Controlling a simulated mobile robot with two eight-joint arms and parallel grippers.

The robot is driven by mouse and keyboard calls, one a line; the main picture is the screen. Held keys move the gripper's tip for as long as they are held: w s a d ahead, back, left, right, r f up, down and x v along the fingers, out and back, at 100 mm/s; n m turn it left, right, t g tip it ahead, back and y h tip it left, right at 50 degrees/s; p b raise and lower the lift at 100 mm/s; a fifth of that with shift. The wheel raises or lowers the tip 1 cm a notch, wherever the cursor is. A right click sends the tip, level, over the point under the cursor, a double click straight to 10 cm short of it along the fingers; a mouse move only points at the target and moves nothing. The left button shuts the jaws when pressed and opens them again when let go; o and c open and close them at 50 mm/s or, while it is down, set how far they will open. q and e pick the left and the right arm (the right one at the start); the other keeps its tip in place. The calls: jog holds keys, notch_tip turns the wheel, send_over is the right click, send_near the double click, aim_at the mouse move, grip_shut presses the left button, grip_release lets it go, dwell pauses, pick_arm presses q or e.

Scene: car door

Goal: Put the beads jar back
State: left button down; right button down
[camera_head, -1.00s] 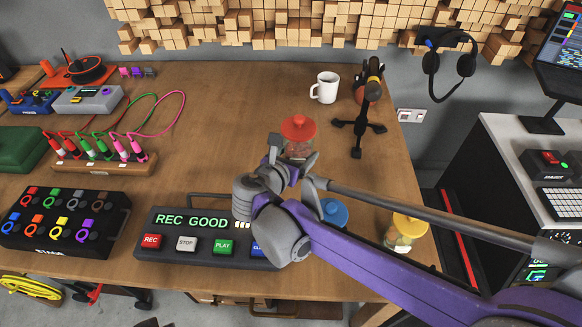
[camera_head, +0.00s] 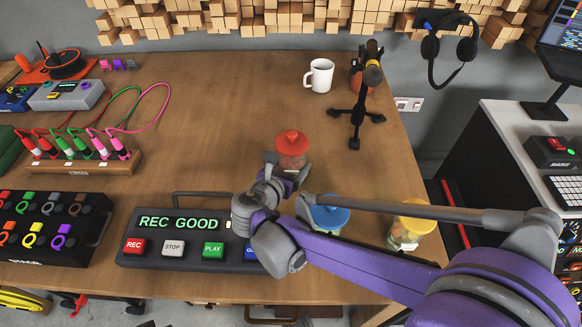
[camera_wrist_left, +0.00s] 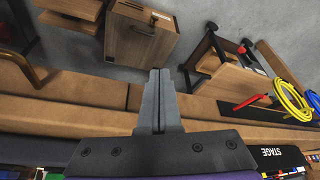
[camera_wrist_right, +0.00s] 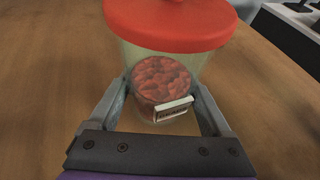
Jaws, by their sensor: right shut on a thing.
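A clear jar with a red lid (camera_head: 291,143) and reddish pieces inside is in my right gripper (camera_head: 283,172), near the middle of the wooden table. In the right wrist view the fingers (camera_wrist_right: 160,112) press on both sides of this jar (camera_wrist_right: 165,75). Its small label is too blurred to read. I cannot tell whether its base touches the table. A blue-lidded jar (camera_head: 328,215) is partly hidden behind my right arm. A yellow-lidded jar (camera_head: 408,228) stands near the front right corner. My left gripper (camera_wrist_left: 158,100) shows only in its wrist view, fingers together and empty.
A recorder console (camera_head: 180,255) with buttons lies at the front. A microphone stand (camera_head: 355,125) and a white mug (camera_head: 319,75) stand at the back right. A cable block (camera_head: 85,165) is at the left. The table between block and mug is clear.

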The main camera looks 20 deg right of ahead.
jog(key=shift+f, duration=0.35)
jog(key=shift+f, duration=0.2)
grip_release()
jog(key=shift+r, duration=0.25)
jog(key=p+v, duration=0.2)
jog(key=v, duration=1)
